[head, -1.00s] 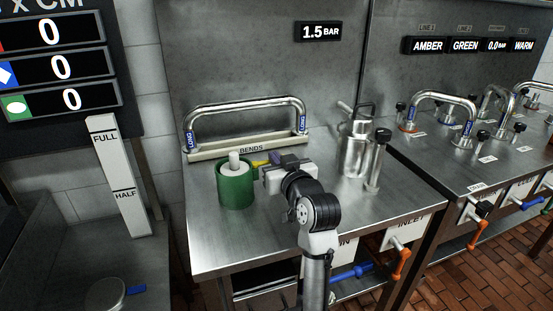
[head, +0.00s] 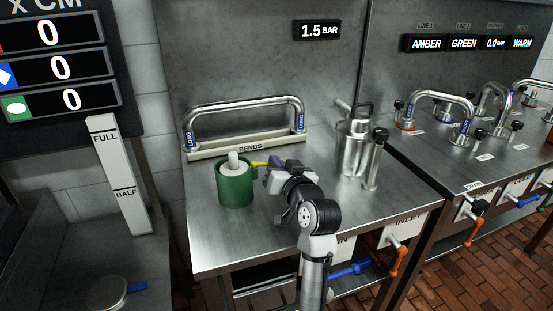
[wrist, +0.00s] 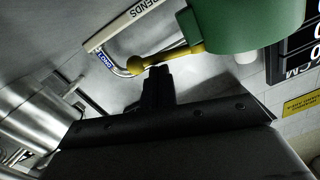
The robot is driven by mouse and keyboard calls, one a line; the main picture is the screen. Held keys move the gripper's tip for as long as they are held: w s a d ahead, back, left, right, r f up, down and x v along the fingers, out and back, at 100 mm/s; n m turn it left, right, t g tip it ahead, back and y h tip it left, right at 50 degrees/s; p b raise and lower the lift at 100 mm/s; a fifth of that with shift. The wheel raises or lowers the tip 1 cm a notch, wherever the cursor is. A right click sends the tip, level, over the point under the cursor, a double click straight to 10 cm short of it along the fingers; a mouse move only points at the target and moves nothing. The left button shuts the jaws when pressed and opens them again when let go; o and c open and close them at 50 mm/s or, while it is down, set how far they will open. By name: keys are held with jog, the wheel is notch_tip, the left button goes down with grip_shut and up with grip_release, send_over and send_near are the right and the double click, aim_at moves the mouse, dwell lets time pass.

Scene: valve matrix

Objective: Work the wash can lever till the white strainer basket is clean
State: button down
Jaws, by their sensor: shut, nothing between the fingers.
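The wash can (head: 236,188) is a green cylinder standing on the steel bench, also large in the wrist view (wrist: 240,25). Its yellow lever (head: 259,163) sticks out to the right; in the wrist view the lever (wrist: 172,54) ends in a round knob. The white strainer basket (head: 234,166) sits in the can with its stem up; its lower part is hidden. My gripper (head: 277,161) is shut and empty at the lever's outer end. In the wrist view my fingertips (wrist: 157,72) are right beside the lever near its knob; I cannot tell if they touch.
A rack marked BENDS (head: 248,146) with a chrome pipe stands behind the can. A steel jug (head: 353,146) and a steel cylinder (head: 376,160) stand to the right. A gauge above reads 1.5 BAR (head: 320,31). The bench front left is bare.

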jog(key=f+m+p, duration=0.1)
jog(key=m, duration=0.1)
jog(key=shift+f+m, duration=0.15)
jog(key=shift+m, duration=0.15)
jog(key=shift+f, duration=0.2)
jog(key=shift+r, duration=0.1)
